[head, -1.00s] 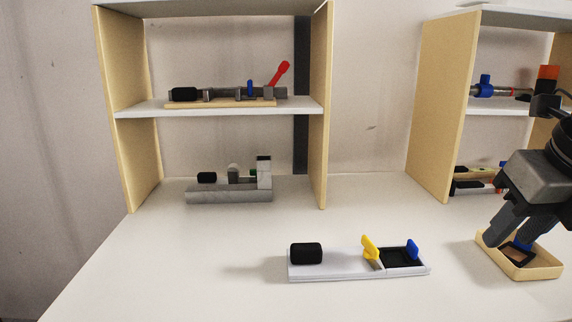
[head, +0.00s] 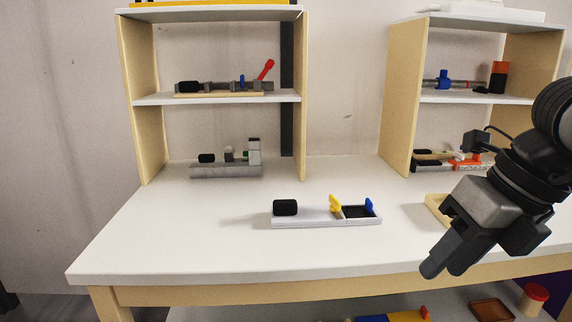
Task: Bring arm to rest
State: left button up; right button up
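My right gripper (head: 450,262) is at the right of the head view, in front of the table's front edge and pointing down and to the left. Its two dark fingers look close together, and whether a gap lies between them is unclear. No object shows in them. Behind it, a tan tray (head: 436,207) on the table is mostly hidden by the gripper. My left gripper is out of view.
A white fixture (head: 310,219) with black, yellow and blue parts lies mid-table. A left shelf (head: 150,100) and right shelf (head: 405,110) hold several devices. Below the tabletop (head: 180,240), a lower shelf holds a brown tray (head: 492,310) and a red-lidded container (head: 534,298). The table's left front is clear.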

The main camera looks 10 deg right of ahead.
jog(key=s+a+r+g+y+p, duration=0.1)
jog(key=a+g+y, duration=0.2)
jog(key=a+y, duration=0.55)
jog(key=s+a+r+g+y+p, duration=0.1)
jog(key=s+a+g+y, duration=0.1)
jog(key=a+y, duration=0.7)
jog(key=w+d+f+m+t+h, duration=0.2)
jog(key=w+f+m+t+h, duration=0.35)
jog(key=m+t, duration=0.65)
jog(key=w+d+f+m+t+h, duration=0.45)
jog(key=m+t, duration=0.45)
jog(key=m, duration=0.6)
jog(key=s+f+m+g+h, duration=0.3)
jog(key=s+f+m+g, duration=0.1)
jog(key=f, duration=0.7)
jog(key=s+f+m+g+h+p, duration=0.1)
jog(key=s+f+m+g+h, duration=0.3)
jog(key=s+f, duration=0.3)
notch_tip(320, 180, down, 6)
jog(key=shift+s+a+r+g, duration=0.2)
jog(key=shift+a+g, duration=0.1)
jog(key=shift+a, duration=0.1)
